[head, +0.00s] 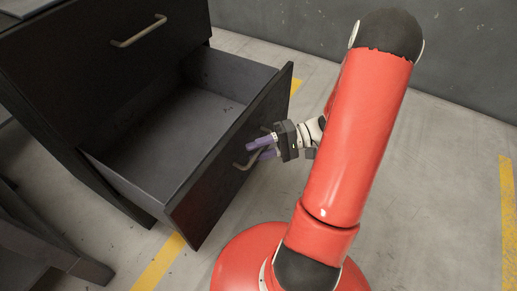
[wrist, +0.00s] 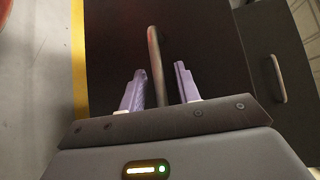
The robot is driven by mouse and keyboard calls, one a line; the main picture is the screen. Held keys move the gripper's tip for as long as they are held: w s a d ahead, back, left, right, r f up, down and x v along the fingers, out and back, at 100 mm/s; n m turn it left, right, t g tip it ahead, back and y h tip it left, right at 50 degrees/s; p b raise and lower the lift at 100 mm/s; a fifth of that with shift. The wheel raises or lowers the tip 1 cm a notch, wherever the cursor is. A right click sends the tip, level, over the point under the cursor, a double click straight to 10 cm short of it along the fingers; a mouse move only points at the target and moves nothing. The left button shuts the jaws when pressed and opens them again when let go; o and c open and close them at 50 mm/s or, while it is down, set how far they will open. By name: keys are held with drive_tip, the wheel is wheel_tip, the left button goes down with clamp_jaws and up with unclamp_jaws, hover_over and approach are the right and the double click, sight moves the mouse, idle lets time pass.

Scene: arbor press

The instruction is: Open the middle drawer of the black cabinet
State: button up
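The black cabinet (head: 70,70) stands at the upper left of the head view. One drawer (head: 135,165) below its top drawer is pulled far out, and its inside looks empty. Its front carries a bar handle (head: 247,163), also seen in the wrist view (wrist: 155,60). My gripper (head: 255,153) is at this handle, with its purple fingers pointing at the drawer front. In the wrist view my gripper (wrist: 160,68) is open. The handle runs between the two fingers with a gap on each side. The cabinet below the open drawer is hidden.
The top drawer with its handle (head: 139,31) is closed. A dark piece of furniture (head: 40,245) stands at the lower left. The grey floor (head: 440,190) to the right is clear, with yellow stripes (head: 158,263). A grey wall (head: 300,30) is behind.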

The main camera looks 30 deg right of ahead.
drive_tip(key=v, duration=0.7)
drive_tip(key=shift+d, duration=0.4)
drive_tip(key=shift+s+r+p, duration=0.1)
drive_tip(key=shift+r+p, duration=0.05)
drive_tip(key=shift+p, duration=0.15)
drive_tip(key=s+a+r+n+t+h+p, duration=0.1)
drive_tip(key=s+a+r+h+p, duration=0.1)
drive_tip(key=a+r+h, duration=0.2)
drive_tip(key=s+a+r+n+t+h+p, duration=0.1)
drive_tip(key=a+r+h, duration=0.4)
drive_tip(key=r, duration=0.6)
drive_tip(key=s+a+r+n+h+p, duration=0.1)
drive_tip(key=s+a+r+h+p, duration=0.3)
drive_tip(key=r+h, duration=0.3)
drive_tip(key=shift+s+a+r+n+t, duration=0.35)
drive_tip(key=shift+s+r+n+t, duration=0.05)
drive_tip(key=shift+r, duration=0.2)
